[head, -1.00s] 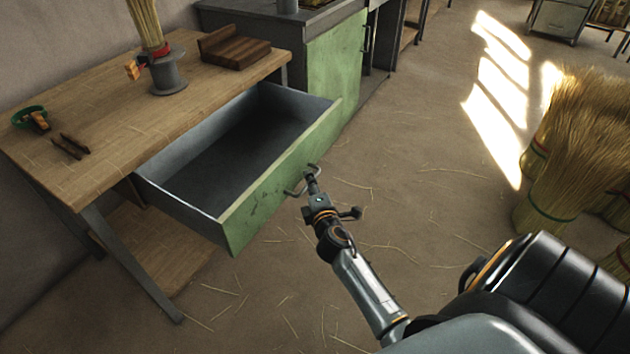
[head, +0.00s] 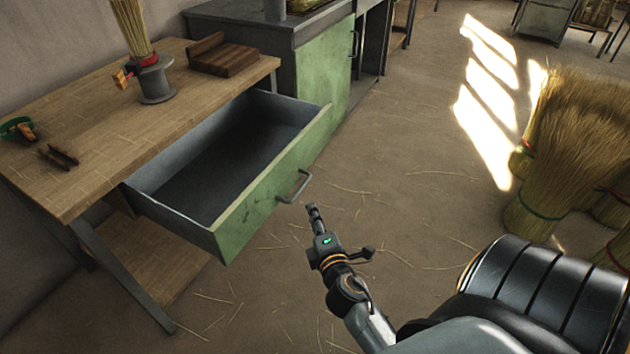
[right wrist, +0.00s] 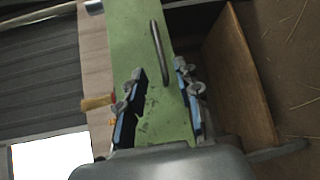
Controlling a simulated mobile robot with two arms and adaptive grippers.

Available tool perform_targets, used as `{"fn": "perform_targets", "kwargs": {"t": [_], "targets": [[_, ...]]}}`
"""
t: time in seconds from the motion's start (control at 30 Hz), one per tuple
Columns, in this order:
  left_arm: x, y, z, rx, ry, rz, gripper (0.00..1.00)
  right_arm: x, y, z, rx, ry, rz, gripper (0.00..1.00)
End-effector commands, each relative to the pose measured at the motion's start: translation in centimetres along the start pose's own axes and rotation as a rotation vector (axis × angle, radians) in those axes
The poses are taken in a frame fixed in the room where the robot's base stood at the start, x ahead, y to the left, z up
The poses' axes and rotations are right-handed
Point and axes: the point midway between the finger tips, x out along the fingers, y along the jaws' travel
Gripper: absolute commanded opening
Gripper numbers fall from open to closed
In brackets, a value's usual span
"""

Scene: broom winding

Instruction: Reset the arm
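My right gripper (head: 314,212) is apart from the metal handle (head: 294,187) of the pulled-out drawer, a little in front of it over the floor. In the right wrist view the fingers of my right gripper (right wrist: 160,75) are spread with nothing held between them. There the handle (right wrist: 159,52) shows ahead on the green drawer front (right wrist: 135,20). The drawer (head: 262,206) stands open under the workbench, and its inside looks empty. My left gripper is not in view.
The wooden workbench (head: 95,120) carries a broom (head: 131,25) in a grey spool-like stand (head: 155,82), a dark wooden block (head: 223,60) and small tools (head: 58,156). Straw bundles (head: 575,135) stand at the right. The floor between is open, with loose straws.

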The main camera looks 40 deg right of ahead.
Motion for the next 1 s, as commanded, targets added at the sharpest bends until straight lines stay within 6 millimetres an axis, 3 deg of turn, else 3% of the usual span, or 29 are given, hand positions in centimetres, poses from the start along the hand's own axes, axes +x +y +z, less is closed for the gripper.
{"fn": "perform_targets", "kwargs": {"t": [0.37, 0.47, 0.57, 0.8, 1.0], "targets": [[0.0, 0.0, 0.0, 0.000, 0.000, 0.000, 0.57, -0.1, -0.2, 0.0, 0.023, -0.004, -0.011, 0.34], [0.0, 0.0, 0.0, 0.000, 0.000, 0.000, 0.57, -0.5, -1.6, 0.2, 0.133, -0.027, -0.071, 0.34], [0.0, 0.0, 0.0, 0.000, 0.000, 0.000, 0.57, -1.7, -4.6, -0.1, 0.346, -0.074, -0.205, 0.34], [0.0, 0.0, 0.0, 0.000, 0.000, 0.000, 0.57, -8.9, -14.1, -3.9, 0.834, -0.234, -0.689, 0.34], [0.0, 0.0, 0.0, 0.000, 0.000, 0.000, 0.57, -16.1, -18.5, -7.3, 1.011, -0.361, -1.032, 0.34]]}}
